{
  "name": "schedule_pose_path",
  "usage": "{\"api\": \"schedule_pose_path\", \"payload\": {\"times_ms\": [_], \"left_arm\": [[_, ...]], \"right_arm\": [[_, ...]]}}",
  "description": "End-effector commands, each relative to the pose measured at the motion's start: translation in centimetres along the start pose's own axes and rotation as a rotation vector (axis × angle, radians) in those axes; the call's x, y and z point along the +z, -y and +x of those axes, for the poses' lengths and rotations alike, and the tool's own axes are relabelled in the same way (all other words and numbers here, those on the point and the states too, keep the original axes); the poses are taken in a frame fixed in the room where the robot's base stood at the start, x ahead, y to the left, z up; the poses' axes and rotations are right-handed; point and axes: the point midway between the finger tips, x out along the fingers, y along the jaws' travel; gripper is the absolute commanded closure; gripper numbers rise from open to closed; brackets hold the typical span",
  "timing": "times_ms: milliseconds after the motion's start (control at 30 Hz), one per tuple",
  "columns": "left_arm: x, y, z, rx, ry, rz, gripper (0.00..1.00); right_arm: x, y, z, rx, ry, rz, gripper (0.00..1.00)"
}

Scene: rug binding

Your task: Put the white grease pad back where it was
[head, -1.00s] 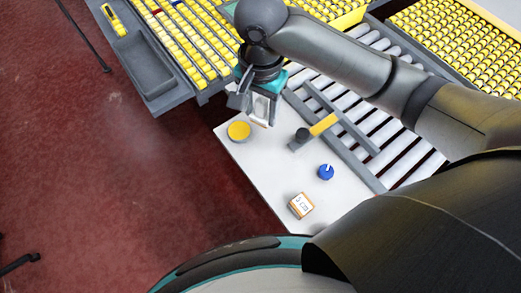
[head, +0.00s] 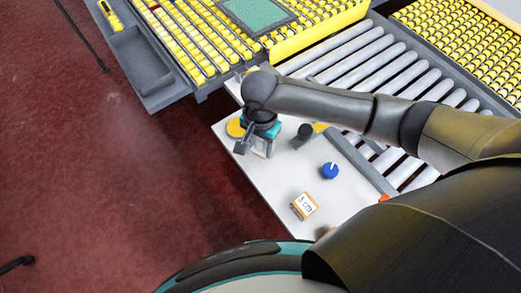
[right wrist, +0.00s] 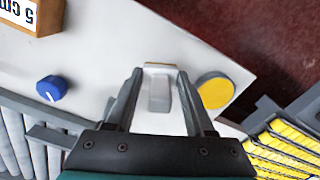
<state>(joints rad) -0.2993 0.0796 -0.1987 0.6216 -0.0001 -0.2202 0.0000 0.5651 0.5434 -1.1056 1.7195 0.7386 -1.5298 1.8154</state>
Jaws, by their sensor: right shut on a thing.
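My right gripper (head: 257,147) is low over the white table (head: 283,184), near its left edge. In the right wrist view its fingers (right wrist: 160,80) are shut on the white grease pad (right wrist: 159,69), a small pale block with a thin tan edge and a grey part toward the palm. In the head view the gripper mostly hides the pad. I cannot tell whether the pad touches the table. A yellow disc (right wrist: 215,91) lies just beside the gripper; in the head view the disc (head: 235,128) is partly covered. My left gripper is not in view.
A blue knob (head: 330,171) and an orange-edged block marked 5 cm (head: 304,206) stand on the table. Grey rollers (head: 400,75) and yellow roller racks (head: 190,40) lie beyond.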

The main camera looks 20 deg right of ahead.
Motion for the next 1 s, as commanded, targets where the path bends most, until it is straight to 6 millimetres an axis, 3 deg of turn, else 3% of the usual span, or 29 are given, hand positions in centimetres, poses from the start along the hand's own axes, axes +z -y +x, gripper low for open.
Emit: {"api": "schedule_pose_path", "payload": {"times_ms": [100, 200, 567, 600, 833, 1000], "left_arm": [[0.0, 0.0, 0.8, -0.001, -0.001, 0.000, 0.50], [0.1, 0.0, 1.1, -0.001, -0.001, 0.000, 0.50], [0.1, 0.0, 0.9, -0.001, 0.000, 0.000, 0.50], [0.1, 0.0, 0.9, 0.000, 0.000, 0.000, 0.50], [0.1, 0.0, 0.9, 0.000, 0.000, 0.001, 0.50], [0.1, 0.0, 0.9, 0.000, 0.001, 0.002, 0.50]], "right_arm": [[0.0, -0.1, 2.2, 0.003, 0.000, 0.000, 1.00], [0.0, 0.0, 3.2, 0.001, -0.001, -0.001, 1.00], [0.1, 0.0, 3.4, 0.002, 0.000, 0.001, 1.00], [0.0, 0.0, 3.4, 0.001, 0.000, 0.000, 0.43], [0.0, 0.0, 3.4, 0.001, 0.000, 0.000, 0.17], [0.0, 0.0, 3.4, 0.001, 0.000, 0.000, 0.16]]}}
